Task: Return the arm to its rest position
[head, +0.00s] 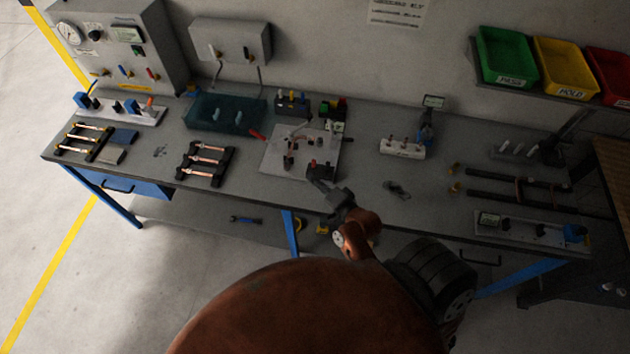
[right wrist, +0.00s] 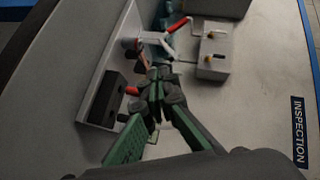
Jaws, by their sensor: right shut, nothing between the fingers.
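My right arm reaches up from the bottom of the head view. My right gripper (head: 318,184) is over the front part of the bench, near the lower right edge of a white fixture plate (head: 272,166). In the right wrist view its green and dark fingers (right wrist: 158,82) come together at the tips and hold nothing. Part of the white plate is hidden behind them there. Copper tubes (head: 207,154) lie across a black rack left of the plate. My left gripper is not in view.
The grey bench (head: 365,170) holds another tube rack (head: 87,139) at left, a teal tray (head: 225,114), a white block (head: 402,149) and dark rails (head: 510,203) at right. Green (head: 503,57), yellow (head: 563,68) and red bins sit on a shelf above.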

